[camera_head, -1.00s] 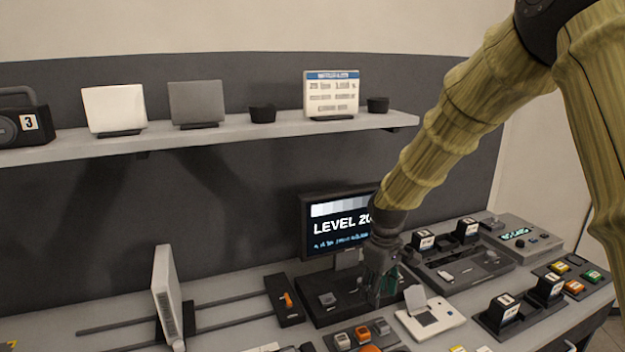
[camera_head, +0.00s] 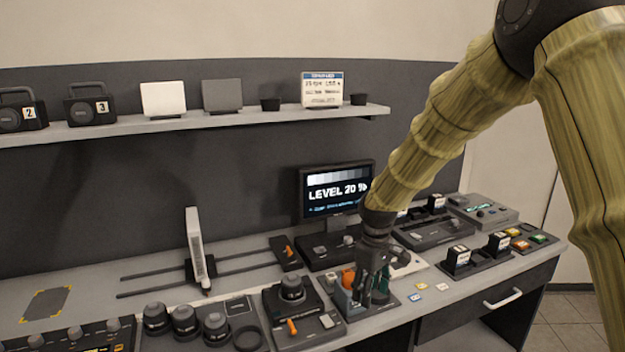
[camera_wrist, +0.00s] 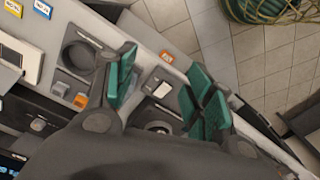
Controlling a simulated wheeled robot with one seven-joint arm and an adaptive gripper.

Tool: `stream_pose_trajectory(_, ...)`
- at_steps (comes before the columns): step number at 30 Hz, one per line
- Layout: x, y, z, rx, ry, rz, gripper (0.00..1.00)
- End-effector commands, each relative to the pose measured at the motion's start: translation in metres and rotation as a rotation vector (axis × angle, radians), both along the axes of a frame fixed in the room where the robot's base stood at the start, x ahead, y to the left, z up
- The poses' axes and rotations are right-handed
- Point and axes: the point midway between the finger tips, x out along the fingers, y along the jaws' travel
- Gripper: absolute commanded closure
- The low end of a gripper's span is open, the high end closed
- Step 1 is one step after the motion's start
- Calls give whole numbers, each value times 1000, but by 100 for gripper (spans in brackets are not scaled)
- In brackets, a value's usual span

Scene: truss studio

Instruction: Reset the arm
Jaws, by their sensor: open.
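My gripper (camera_head: 366,290) is at the end of my arm, which comes down from the upper right in the head view. It hangs over the front part of the desk, just above a grey control panel with orange buttons. In the wrist view my gripper (camera_wrist: 165,90) shows its green-padded fingers spread apart with nothing between them. How far the fingertips are from the panel is hard to tell.
A monitor (camera_head: 337,190) reading LEVEL 20 % stands behind my gripper. A shelf (camera_head: 230,118) runs above the desk. Floor is free at the lower right.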

Motion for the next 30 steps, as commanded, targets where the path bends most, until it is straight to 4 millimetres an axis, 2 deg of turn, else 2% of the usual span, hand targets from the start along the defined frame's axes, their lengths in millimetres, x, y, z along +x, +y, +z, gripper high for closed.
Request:
stream_pose_trajectory(11, -27, -13, -74, 26, 10, -84, 47)
stream_pose_trajectory(17, -52, -14, -128, 44, 15, -144, 47)
stream_pose_trajectory(20, -73, -16, -165, 54, 23, -186, 47)
stream_pose_trajectory(23, -104, -20, -208, 64, 28, -248, 47)
stream_pose_trajectory(27, -155, -27, -266, 74, 32, -342, 47)
stream_pose_trajectory(30, -196, -33, -301, 75, 35, -411, 47)
